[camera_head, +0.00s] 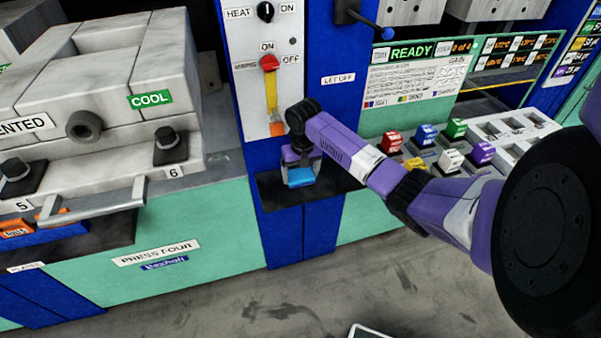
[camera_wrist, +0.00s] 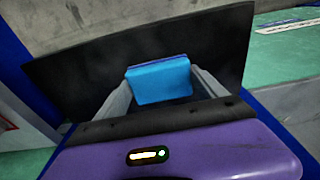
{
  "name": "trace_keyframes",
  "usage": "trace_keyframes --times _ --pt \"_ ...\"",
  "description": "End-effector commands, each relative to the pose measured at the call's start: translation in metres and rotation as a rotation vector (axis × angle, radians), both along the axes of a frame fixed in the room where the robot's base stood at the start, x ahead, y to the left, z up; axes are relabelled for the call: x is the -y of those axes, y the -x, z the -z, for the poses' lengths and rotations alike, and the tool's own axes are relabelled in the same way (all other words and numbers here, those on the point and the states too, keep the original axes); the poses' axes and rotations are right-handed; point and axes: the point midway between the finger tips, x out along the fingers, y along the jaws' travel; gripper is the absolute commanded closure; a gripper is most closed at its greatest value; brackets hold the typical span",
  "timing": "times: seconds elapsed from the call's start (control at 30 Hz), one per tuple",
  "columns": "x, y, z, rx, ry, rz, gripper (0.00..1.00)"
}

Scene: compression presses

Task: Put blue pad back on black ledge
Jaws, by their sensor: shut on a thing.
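The blue pad (camera_head: 300,176) is at the black ledge (camera_head: 335,184) on the front of the blue column, in the head view. My gripper (camera_head: 300,164) points down over the ledge and is shut on the pad. In the wrist view the pad (camera_wrist: 160,80) sits between the two grey fingers, with the black ledge (camera_wrist: 85,80) behind it. I cannot tell whether the pad touches the ledge or is a little above it. My arm hides part of the ledge's right side.
A panel with a red switch (camera_head: 270,63) and a yellow strip rises behind the ledge. A grey press (camera_head: 110,90) with a handle stands to the left. To the right, several coloured blocks (camera_head: 425,133) stand near a white rack (camera_head: 510,128). Open floor (camera_head: 270,300) lies in front.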

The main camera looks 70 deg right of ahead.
Motion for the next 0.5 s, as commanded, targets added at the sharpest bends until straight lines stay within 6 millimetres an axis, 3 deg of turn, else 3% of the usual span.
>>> trace_keyframes --times 0.3,0.33,0.4,0.5 --pt "-0.0007 -0.0005 0.0032 0.001 -0.001 -0.001 0.57" --pt "-0.0003 -0.0005 0.0024 0.001 -0.001 -0.001 0.14" --pt "-0.0003 -0.0004 0.0022 0.001 -0.001 -0.001 0.0" --pt "-0.0003 -0.0004 0.0022 0.001 -0.001 -0.001 0.0"
